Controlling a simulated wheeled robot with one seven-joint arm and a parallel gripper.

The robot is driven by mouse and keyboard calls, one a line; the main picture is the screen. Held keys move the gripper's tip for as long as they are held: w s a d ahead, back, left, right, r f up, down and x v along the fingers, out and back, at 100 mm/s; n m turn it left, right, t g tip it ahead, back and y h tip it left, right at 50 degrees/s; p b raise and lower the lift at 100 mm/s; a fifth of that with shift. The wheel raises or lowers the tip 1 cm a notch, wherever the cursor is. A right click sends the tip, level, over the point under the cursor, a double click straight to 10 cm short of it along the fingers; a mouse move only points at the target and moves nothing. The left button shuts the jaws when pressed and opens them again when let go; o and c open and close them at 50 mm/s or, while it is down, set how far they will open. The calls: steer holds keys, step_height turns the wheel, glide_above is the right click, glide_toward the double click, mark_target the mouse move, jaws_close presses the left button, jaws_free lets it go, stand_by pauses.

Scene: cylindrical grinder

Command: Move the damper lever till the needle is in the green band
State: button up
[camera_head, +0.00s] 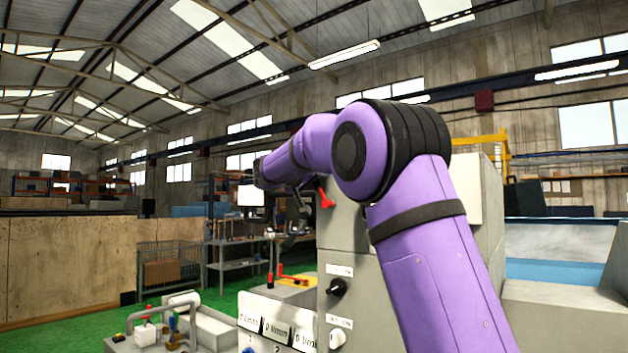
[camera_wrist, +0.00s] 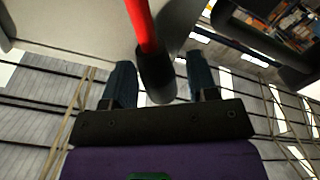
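A red lever (camera_head: 325,197) shows at the side of the grey machine housing in the head view, just right of my gripper (camera_head: 291,218), which is small and dark there. In the wrist view a red bar (camera_wrist: 143,22) comes down from the top and ends at a dark round piece (camera_wrist: 156,78). That piece lies between the two fingers of my gripper (camera_wrist: 162,84), with gaps visible on both sides. The gripper is open; I cannot tell whether the piece touches a finger. No needle or green band can be made out in either view.
The grey housing (camera_head: 352,315) carries a black knob (camera_head: 338,286) and a white knob (camera_head: 337,338). Labelled plates (camera_head: 277,331) and a yellow-topped unit with a red handle (camera_head: 290,280) stand below my arm. A wire cage (camera_head: 170,265) stands at left; green floor is partly clear.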

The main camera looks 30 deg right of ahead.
steer(key=v, duration=1)
steer(key=shift+a, duration=0.4)
steer(key=shift+s, duration=0.15)
stand_by(1.8)
steer(key=s+d+f+n+g+y, duration=0.1)
steer(key=s+f+n+y, duration=0.1)
steer(key=s+f+y, duration=0.35)
steer(key=s+d+f+n+y, duration=0.1)
steer(key=s+f+n+y, duration=0.1)
steer(key=s+f, duration=0.65)
steer(key=s+a+f+n+y, duration=0.1)
steer(key=s+a+f+y, duration=0.2)
steer(key=s+f, duration=0.2)
steer(key=s+a+f+n+y, duration=0.1)
steer(key=s+a+f+y, duration=0.2)
steer(key=s, duration=0.9)
steer(key=s+a+f+n+y, duration=0.1)
steer(key=s+a+f+y, duration=0.2)
steer(key=s+a+f, duration=0.2)
steer(key=s+f, duration=0.1)
steer(key=s, duration=0.2)
steer(key=shift+s+f+n, duration=0.3)
steer(key=shift+s+n, duration=0.1)
